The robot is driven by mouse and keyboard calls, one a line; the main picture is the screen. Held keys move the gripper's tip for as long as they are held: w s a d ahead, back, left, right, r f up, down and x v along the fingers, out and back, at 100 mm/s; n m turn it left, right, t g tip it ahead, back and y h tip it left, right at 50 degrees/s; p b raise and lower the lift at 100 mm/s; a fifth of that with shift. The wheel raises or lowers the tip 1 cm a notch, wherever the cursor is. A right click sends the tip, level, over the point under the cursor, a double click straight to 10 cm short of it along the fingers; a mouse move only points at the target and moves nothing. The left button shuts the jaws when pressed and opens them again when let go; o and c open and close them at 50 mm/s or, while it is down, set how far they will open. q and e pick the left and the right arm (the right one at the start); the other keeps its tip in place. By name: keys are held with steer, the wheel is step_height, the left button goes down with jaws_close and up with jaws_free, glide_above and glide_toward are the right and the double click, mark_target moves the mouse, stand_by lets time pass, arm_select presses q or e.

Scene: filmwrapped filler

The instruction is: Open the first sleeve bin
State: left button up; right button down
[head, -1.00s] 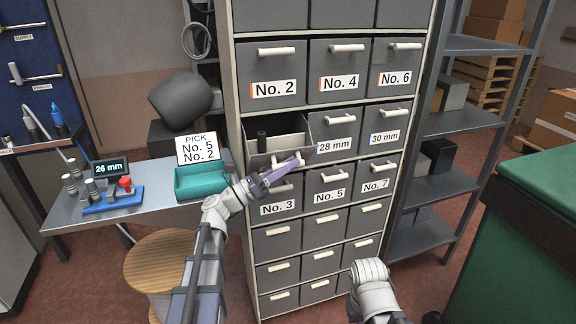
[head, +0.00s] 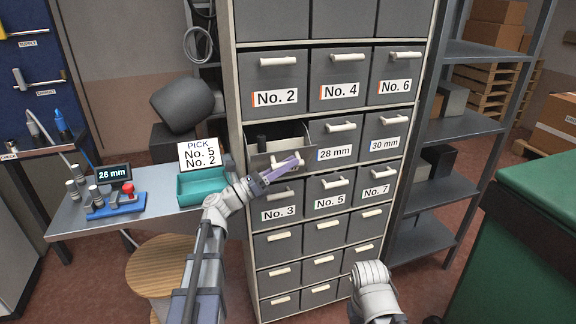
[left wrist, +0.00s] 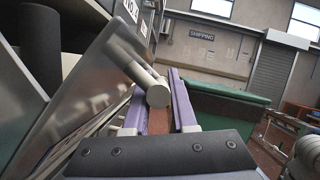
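The first sleeve bin (head: 296,136) is the left one in the row with the 28 mm and 30 mm bins. It stands partly pulled out, with a dark cylinder (head: 262,142) inside. My left gripper (head: 292,165) is in front of this bin, purple fingers at its handle. In the left wrist view the pale round handle (left wrist: 158,95) fills the gap between the purple fingers, beside the grey bin front (left wrist: 75,95). The fingers hide the bin's own label. My right arm shows at the bottom of the head view; its fingers are not visible.
Closed bins No. 2 (head: 274,80), No. 3 (head: 278,200) and 28 mm (head: 334,140) surround it. A bench (head: 150,205) at left holds a teal tray (head: 203,186), a PICK sign (head: 199,154) and a 26 mm display (head: 112,174). A wooden stool (head: 155,270) stands below.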

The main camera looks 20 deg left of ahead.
arm_select(q)
steer(key=shift+o, duration=0.8)
steer(key=shift+a+f, duration=0.1)
steer(key=b+v, duration=0.3)
steer(key=v, duration=0.4)
steer(key=shift+s+a, duration=0.25)
steer(key=shift+f, duration=0.1)
steer(key=b+v, duration=0.3)
steer(key=v, duration=0.6)
stand_by(0.6)
